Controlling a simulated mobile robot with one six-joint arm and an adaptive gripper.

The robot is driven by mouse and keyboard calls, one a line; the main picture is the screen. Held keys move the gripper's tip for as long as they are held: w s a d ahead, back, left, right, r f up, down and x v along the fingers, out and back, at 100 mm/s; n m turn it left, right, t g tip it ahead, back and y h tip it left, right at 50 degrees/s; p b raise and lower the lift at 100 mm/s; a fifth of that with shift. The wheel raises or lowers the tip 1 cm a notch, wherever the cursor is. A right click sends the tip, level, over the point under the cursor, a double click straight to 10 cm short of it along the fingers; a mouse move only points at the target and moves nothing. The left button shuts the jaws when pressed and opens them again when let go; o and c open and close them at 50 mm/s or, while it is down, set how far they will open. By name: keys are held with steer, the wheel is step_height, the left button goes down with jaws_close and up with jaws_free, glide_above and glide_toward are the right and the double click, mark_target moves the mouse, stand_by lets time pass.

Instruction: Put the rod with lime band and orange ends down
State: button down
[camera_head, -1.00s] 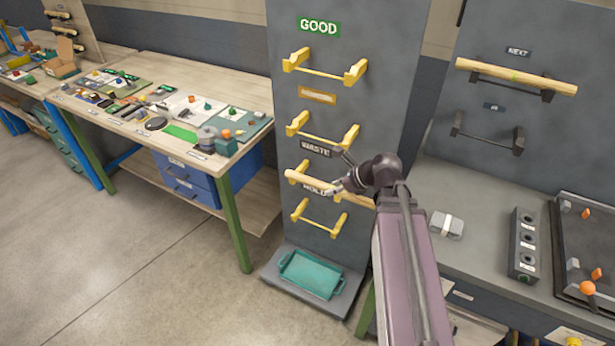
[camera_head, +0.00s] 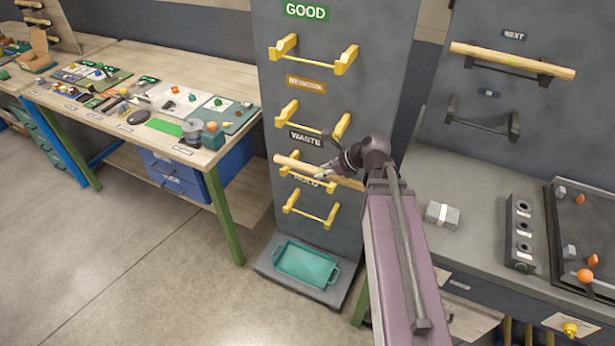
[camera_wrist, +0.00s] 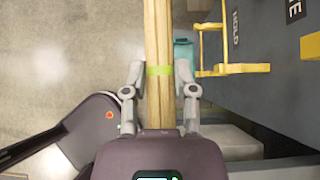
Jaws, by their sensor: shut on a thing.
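My gripper (camera_wrist: 160,90) is shut on a pale wooden rod (camera_wrist: 158,30), with a lime band (camera_wrist: 160,70) between the fingers in the wrist view. The rod's ends are out of that view, so I cannot see their colour there. In the head view the held rod (camera_head: 290,162) is roughly level in front of the grey rack board, between the WASTE label (camera_head: 305,138) and the HOLD label (camera_head: 306,181). My wrist hides part of it. In the wrist view the rod is beside the yellow HOLD holder (camera_wrist: 235,70), with a gap between them.
Yellow holders under GOOD (camera_head: 306,10) are empty. Another rod with a lime mark (camera_head: 475,52) lies on the dark NEXT holder at right. A teal tray (camera_head: 279,264) sits at the board's foot. A cluttered bench (camera_head: 225,150) stands at left; a grey bench (camera_head: 430,185) at right.

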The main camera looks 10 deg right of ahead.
steer(key=s+d+f+b+x, duration=0.1)
steer(key=b+x, duration=0.8)
steer(key=x, duration=0.1)
steer(key=s+d+f+b+x, duration=0.1)
steer(key=s+f+b+x, duration=0.1)
steer(key=b+x, duration=0.7)
steer(key=x, duration=0.3)
steer(key=shift+r, duration=0.1)
steer(key=w+d, duration=0.7)
steer(key=w, duration=0.3)
steer(key=shift+w+d, duration=0.2)
steer(key=shift+d, duration=0.15)
steer(key=w+d, duration=0.1)
steer(key=w, duration=0.1)
steer(key=w+d, duration=0.1)
steer(key=w, duration=0.1)
steer(key=shift+d, duration=0.4)
steer(key=shift+w+d+f+b, duration=0.2)
steer(key=shift+f+b, duration=0.1)
steer(key=shift+b, duration=0.1)
steer(key=shift+s+a+f+b, duration=0.1)
steer(key=shift+s+f+b, duration=0.1)
steer(key=shift+f+b, duration=0.3)
steer(key=shift+f, duration=0.2)
